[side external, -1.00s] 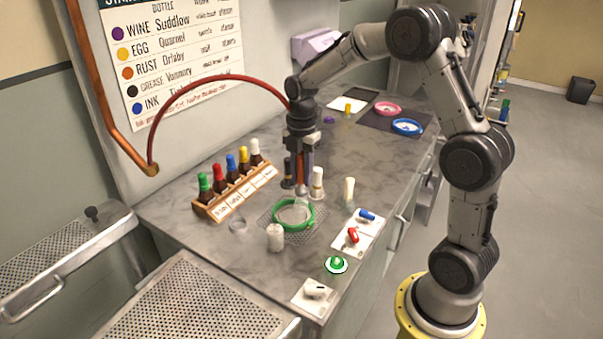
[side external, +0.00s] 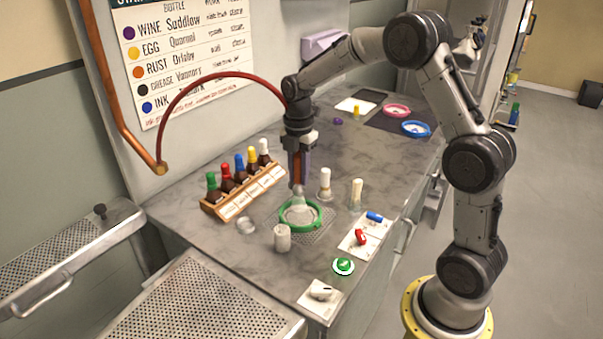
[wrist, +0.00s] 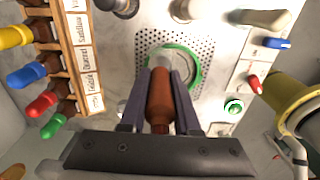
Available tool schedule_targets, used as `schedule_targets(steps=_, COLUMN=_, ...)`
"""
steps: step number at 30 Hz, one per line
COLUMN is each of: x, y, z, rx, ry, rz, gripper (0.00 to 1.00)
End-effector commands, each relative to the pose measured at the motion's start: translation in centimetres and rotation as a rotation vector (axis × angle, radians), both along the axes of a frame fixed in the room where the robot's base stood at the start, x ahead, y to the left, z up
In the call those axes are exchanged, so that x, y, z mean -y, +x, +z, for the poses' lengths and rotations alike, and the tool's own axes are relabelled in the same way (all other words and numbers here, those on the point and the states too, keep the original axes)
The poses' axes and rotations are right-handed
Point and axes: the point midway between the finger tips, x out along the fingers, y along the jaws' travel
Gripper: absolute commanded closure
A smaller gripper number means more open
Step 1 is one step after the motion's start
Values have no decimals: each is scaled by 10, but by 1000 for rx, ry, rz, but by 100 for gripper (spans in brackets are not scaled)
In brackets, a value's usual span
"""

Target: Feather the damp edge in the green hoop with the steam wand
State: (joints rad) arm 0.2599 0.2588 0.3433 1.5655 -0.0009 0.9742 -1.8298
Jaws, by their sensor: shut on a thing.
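The green hoop (side external: 281,217) lies flat on a perforated plate in the counter, with pale cloth inside it. My gripper (side external: 299,180) is shut on the steam wand (side external: 297,168), a copper-brown body pointing down above the hoop. In the wrist view the wand (wrist: 160,105) sits between the two dark fingers of my gripper (wrist: 160,78). Its front end reaches over the near left part of the green hoop (wrist: 199,68). A pale, cloudy patch lies between the tip and the cloth. It hides part of the cloth, and I cannot make out the damp edge or whether the tip touches.
A wooden rack (side external: 243,194) of capped bottles stands left. A red hose (side external: 215,78) arches to my wrist.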

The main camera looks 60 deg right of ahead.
Motion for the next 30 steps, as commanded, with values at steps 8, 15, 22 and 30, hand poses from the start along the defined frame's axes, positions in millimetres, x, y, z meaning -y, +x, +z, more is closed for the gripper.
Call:
schedule_targets(steps=8, x=-10, y=8, z=1, rx=2, ry=0, rz=2, gripper=100)
schedule_targets(steps=15, x=-18, y=14, z=0, rx=1, ry=0, rz=1, gripper=100)
schedule_targets(steps=22, x=-21, y=14, z=1, rx=1, ry=0, rz=1, gripper=100)
schedule_targets(steps=30, x=-33, y=14, z=1, rx=2, ry=0, rz=1, gripper=100)
